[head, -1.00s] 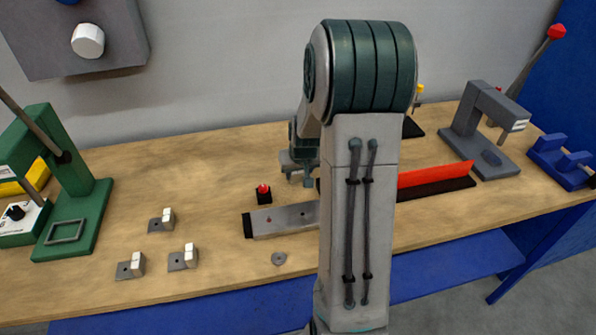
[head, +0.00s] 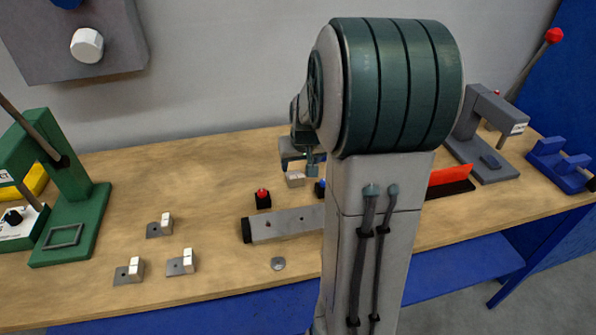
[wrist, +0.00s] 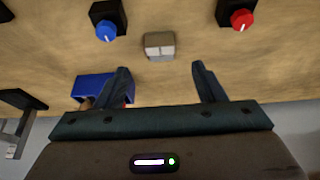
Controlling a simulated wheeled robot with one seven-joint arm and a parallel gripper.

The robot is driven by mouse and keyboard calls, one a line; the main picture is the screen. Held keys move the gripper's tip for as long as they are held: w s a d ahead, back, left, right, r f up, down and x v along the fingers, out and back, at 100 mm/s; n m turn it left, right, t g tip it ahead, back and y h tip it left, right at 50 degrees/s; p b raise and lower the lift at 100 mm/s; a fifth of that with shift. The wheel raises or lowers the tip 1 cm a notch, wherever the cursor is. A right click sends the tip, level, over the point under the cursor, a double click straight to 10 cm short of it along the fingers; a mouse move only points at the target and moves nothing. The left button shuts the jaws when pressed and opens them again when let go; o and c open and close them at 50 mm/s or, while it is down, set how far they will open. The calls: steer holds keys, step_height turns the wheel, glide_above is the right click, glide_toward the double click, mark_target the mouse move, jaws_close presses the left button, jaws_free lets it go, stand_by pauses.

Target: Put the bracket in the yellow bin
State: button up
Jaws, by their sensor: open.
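Three small grey plates with upright white blocks, which look like brackets (head: 160,227), lie on the left of the bench. Another small grey-white piece, possibly a bracket (wrist: 159,45), lies on the wood just ahead of my fingertips; in the head view it shows below my gripper (head: 295,179). My gripper (wrist: 160,68) is open and empty, with the piece lined up between its fingers but apart from them. A yellow container, probably the yellow bin (head: 34,181), is partly hidden behind the green press at the far left.
A red knob (wrist: 242,18) and a blue knob (wrist: 106,31) on black bases flank the piece. A blue bin-like object (wrist: 90,86) is near the left finger. The green press (head: 75,205) stands left; a grey bar (head: 285,224) lies in front. My arm hides the right-centre.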

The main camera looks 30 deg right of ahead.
steer(key=s+a+r+n, duration=0.1)
steer(key=s+a+r, duration=0.5)
steer(key=s+a, duration=0.2)
steer(key=shift+a+n+y, duration=0.3)
steer(key=shift+a, duration=0.75)
steer(key=shift+n+g+y, duration=0.3)
steer(key=shift+n+g, duration=0.4)
steer(key=shift+n, duration=0.1)
steer(key=s+a, duration=0.2)
steer(key=s, duration=0.1)
steer(key=s+a, duration=0.3)
steer(key=s, duration=0.1)
steer(key=s+a, duration=0.2)
steer(key=s, duration=0.2)
steer(key=shift+s+a+f, duration=0.15)
steer(key=shift+s+f, duration=0.05)
steer(key=c, duration=0.3)
steer(key=shift+s+a, duration=0.1)
steer(key=shift+s, duration=0.1)
steer(key=shift+c, duration=1.3)
